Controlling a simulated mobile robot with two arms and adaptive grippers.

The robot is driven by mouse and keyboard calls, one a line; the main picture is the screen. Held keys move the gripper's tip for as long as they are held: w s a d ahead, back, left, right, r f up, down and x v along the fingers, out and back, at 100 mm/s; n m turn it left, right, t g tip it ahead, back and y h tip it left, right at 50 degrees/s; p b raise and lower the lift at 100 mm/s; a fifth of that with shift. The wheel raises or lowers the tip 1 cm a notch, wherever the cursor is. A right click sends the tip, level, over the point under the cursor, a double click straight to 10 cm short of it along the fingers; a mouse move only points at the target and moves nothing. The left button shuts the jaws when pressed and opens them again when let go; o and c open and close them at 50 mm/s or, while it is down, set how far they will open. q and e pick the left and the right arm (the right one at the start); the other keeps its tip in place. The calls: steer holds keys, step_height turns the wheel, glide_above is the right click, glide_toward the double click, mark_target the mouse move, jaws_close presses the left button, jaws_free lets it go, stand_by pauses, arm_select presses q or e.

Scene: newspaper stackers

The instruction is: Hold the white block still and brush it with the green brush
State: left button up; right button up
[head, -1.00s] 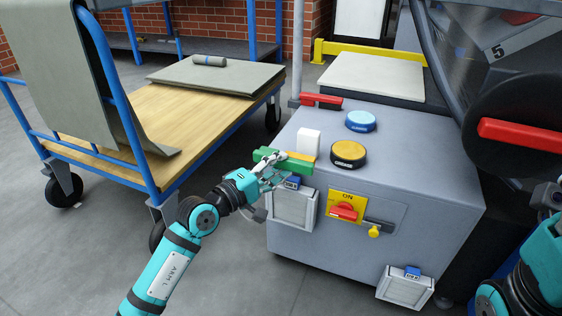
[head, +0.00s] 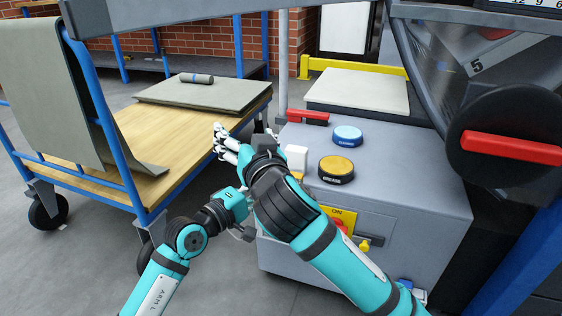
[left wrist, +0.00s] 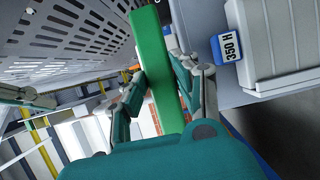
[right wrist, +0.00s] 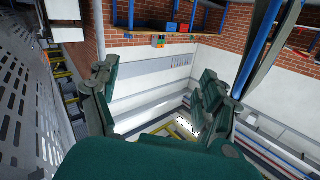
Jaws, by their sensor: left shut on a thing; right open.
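The white block (head: 297,153) stands upright on the grey machine top near its left edge, beside my right forearm. The green brush (left wrist: 157,70) is between the fingers of my left gripper (left wrist: 160,88) in the left wrist view. My left gripper is shut on it. In the head view my right arm hides the left fingers and most of the brush; only a small yellow patch shows below the block. My right gripper (head: 222,145) is open and empty, left of the block, above the cart side. The right wrist view shows its spread fingers (right wrist: 158,90) with nothing between them.
On the machine top (head: 390,178) are a blue button (head: 347,136), a yellow button (head: 336,169) and a red handle (head: 308,118). A cart (head: 175,130) with grey sheets stands left. A red-handled dark wheel (head: 510,150) is at the right.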

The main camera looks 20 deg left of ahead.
step_height(320, 180, down, 5)
steer(key=w+m+h, duration=0.2)
steer(key=w+h, duration=0.1)
steer(key=h, duration=0.2)
steer(key=m+h, duration=0.4)
steer(key=h, duration=0.2)
glide_toward(295, 151)
steer(key=shift+t, duration=0.4)
steer(key=x, duration=1.1)
steer(key=shift+w+f, duration=0.15)
steer(key=shift+f, duration=0.2)
steer(key=c, duration=1.3)
